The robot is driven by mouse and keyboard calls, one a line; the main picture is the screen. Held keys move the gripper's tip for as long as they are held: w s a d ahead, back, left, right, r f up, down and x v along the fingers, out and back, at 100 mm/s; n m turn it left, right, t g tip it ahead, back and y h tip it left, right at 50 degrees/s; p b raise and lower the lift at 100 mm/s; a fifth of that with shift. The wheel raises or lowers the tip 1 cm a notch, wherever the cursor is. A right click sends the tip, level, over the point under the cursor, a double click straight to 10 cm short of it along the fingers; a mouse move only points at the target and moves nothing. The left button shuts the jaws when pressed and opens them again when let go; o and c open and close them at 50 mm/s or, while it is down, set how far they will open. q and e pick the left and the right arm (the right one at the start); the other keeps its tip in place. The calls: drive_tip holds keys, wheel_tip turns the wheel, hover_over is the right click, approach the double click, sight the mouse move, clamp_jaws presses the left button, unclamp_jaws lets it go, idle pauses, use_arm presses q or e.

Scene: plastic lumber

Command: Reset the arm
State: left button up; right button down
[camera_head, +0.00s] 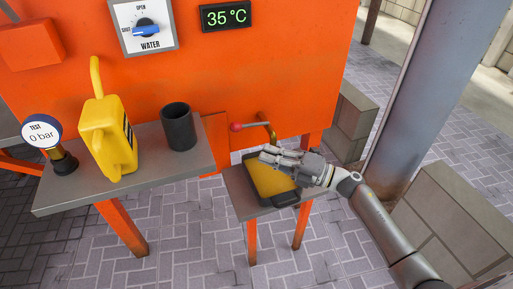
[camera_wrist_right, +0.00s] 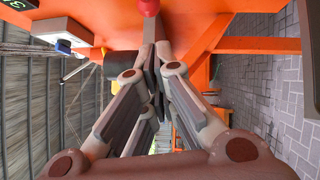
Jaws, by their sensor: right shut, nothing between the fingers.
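My right gripper (camera_head: 267,154) reaches in from the right in the head view, over a shallow tray with a yellow inside (camera_head: 268,178) on a small low shelf (camera_head: 237,187). Its fingers are shut with nothing between them. In the right wrist view the closed fingertips (camera_wrist_right: 154,55) point at the orange machine. A lever with a red knob (camera_head: 236,127) sticks out just beyond the fingers, and the red knob also shows at the top of the wrist view (camera_wrist_right: 149,7). The knob and fingers look apart. My left gripper is not in view.
The orange machine (camera_head: 290,70) carries a blue water knob (camera_head: 146,30) and a 35 °C display (camera_head: 226,15). A grey post (camera_head: 415,90) stands at right.

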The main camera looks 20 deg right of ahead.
drive_tip(key=v, duration=0.5)
drive_tip(key=shift+s+a+r, duration=0.15)
drive_tip(key=shift+s, duration=0.1)
